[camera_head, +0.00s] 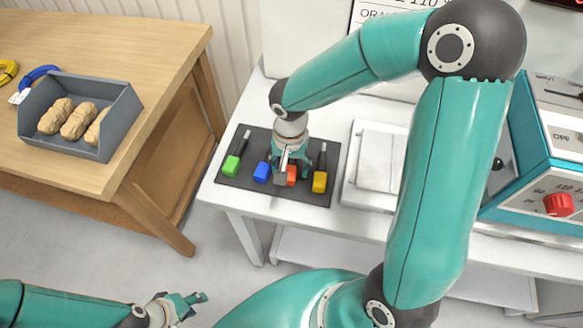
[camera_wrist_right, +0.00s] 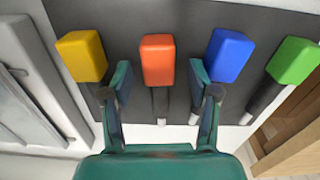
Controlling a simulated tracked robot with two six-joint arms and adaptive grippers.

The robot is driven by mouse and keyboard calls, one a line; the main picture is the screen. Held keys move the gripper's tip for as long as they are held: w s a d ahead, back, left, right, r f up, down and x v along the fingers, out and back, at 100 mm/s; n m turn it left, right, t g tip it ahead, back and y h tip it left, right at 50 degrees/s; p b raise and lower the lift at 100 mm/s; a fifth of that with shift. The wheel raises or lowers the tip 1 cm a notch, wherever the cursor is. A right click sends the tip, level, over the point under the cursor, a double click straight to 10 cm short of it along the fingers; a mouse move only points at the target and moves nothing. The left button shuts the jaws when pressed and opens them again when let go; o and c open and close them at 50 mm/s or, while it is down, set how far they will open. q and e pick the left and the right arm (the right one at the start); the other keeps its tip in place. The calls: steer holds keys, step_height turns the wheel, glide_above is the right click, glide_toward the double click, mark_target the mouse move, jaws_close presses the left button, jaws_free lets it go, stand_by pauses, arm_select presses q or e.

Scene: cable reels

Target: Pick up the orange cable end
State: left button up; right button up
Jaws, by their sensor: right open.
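The orange cable end (camera_head: 292,176) is a small block with a black cable, on the dark mat (camera_head: 231,177) between the blue and yellow ends. It also shows in the right wrist view (camera_wrist_right: 158,60). My right gripper (camera_head: 287,170) is over it and partly hides it in the head view. In the right wrist view the right gripper (camera_wrist_right: 158,82) is open, with one finger on each side of the orange end's cable and clear gaps to both. My left gripper (camera_head: 188,304) is low at the lower left, away from the mat; its jaws are unclear.
The blue (camera_head: 262,172), green (camera_head: 231,166) and yellow (camera_head: 320,182) cable ends lie beside it on the mat. A grey bin (camera_head: 122,117) stands on the wooden table (camera_head: 165,45). A teal control box (camera_head: 545,140) stands at the right.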

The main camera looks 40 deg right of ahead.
jaws_close()
stand_by(0.3)
